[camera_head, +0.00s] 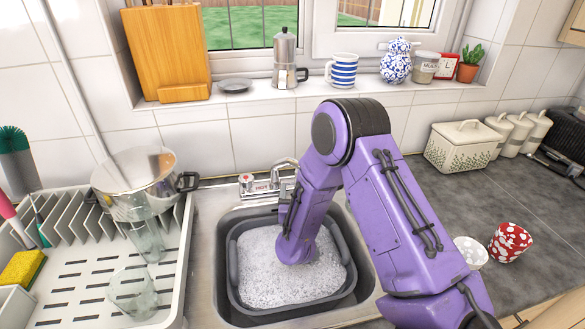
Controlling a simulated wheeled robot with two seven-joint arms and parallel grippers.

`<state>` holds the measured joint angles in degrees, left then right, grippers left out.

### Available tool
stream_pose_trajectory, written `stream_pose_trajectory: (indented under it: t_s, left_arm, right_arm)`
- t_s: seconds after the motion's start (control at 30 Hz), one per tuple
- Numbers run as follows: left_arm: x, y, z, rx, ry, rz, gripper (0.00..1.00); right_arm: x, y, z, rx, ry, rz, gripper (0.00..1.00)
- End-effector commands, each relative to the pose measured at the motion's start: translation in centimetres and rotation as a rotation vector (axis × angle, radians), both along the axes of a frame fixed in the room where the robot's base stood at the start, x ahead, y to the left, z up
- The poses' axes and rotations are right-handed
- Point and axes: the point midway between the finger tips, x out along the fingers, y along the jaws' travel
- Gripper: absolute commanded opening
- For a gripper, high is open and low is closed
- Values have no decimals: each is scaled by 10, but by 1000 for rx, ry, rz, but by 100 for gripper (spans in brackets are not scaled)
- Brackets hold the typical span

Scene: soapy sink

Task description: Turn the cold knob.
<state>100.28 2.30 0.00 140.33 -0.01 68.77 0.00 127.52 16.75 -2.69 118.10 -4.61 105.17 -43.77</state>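A chrome tap (284,172) stands at the back of the sink. One knob (246,182) shows at its left end, with red marking on the tap body beside it. The tap's right part is hidden behind my purple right arm, and I see no knob marked cold. My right arm comes in from the lower right, bends at the top and points down into the foam in a grey basin (233,262). Its gripper is hidden, apparently in or behind the foam. My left gripper is not in view.
A dish rack (75,290) with a steel pot (140,180) and glasses stands left of the sink. A red spotted cup (509,242) and a white cup (471,252) stand on the right worktop. A moka pot (286,62) and mug (342,71) stand on the sill.

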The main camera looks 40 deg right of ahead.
Motion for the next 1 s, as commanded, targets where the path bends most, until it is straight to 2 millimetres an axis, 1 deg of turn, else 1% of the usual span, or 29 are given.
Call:
stream_pose_trajectory:
  t_s: [0.07,0.2,0.33,0.4,0.53,0.77,0.8,0.87,0.9,0.93,0.97,1.0]
  left_arm:
    - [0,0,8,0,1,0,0]
    - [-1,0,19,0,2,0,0]
    - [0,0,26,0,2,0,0]
    - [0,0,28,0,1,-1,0]
    - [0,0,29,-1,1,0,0]
    - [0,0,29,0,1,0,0]
    - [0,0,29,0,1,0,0]
    - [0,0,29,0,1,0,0]
    - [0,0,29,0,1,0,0]
    - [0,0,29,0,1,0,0]
    - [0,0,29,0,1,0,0]
    - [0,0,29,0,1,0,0]
  right_arm:
    - [8,-12,4,0,-1,-5,76]
    - [33,-36,3,0,0,-7,76]
    - [54,-54,1,-2,3,-5,76]
    - [63,-59,0,-1,2,-2,76]
    - [71,-66,-1,-1,4,0,76]
    - [73,-68,-2,-1,3,0,76]
    - [73,-67,-2,-1,3,0,73]
    - [73,-68,-2,-1,3,0,53]
    - [73,-67,-2,-1,3,0,40]
    - [72,-67,-2,-1,4,0,30]
    - [72,-67,-2,-1,4,0,25]
    - [72,-68,-2,-1,4,0,25]
